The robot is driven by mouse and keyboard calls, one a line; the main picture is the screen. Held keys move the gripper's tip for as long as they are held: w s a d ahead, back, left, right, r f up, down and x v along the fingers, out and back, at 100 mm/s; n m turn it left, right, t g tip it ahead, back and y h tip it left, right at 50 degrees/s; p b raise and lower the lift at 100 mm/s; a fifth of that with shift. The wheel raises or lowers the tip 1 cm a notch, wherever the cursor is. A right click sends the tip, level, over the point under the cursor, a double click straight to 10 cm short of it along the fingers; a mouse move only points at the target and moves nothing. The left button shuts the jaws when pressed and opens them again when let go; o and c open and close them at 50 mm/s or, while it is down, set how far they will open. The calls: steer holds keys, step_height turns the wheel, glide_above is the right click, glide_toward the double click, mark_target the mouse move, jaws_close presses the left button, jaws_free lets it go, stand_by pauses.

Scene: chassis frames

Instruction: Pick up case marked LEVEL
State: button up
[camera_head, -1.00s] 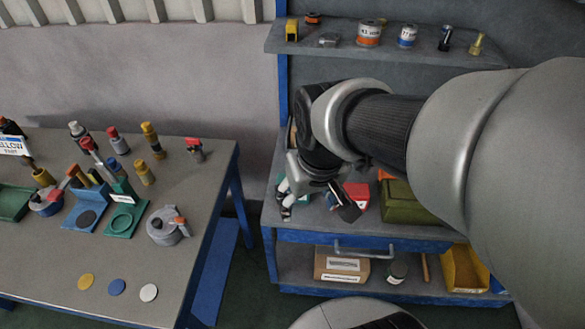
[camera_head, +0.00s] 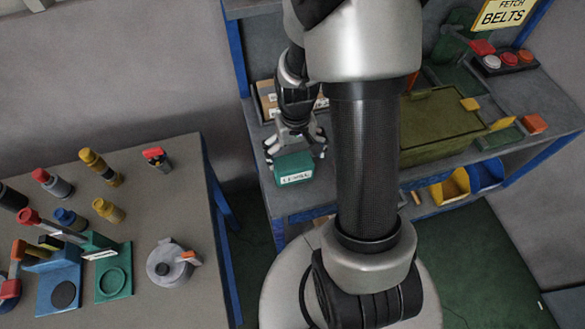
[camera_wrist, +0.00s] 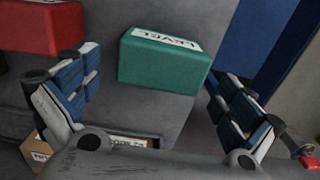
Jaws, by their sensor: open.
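A green case (camera_head: 293,168) with a white label sits at the front edge of the shelf unit's worktop. It also shows in the wrist view (camera_wrist: 160,65), where its label is upside down and appears to read LEVEL. My gripper (camera_head: 296,153) is open above and behind the case in the head view. In the wrist view my gripper (camera_wrist: 157,80) has one finger to each side of the case, with gaps on both sides. The case seems to rest on the surface, and nothing is held.
A red case (camera_wrist: 40,28) lies left of the green one in the wrist view, near the left finger. A large olive case (camera_head: 440,125) stands right on the worktop. A table (camera_head: 160,215) with tools and discs stands at left, with a floor gap between.

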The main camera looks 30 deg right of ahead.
steer(key=f+b, duration=0.1)
steer(key=f, duration=0.2)
steer(key=f+b, duration=0.1)
steer(key=f, duration=0.2)
steer(key=f+b, duration=0.1)
steer(key=f, duration=0.1)
steer(key=shift+w+a+f, duration=0.15)
steer(key=shift+w+f, duration=0.1)
steer(key=shift+f, duration=0.15)
steer(key=shift+r, duration=0.1)
steer(key=c, duration=1.1)
steer(key=shift+o, duration=0.2)
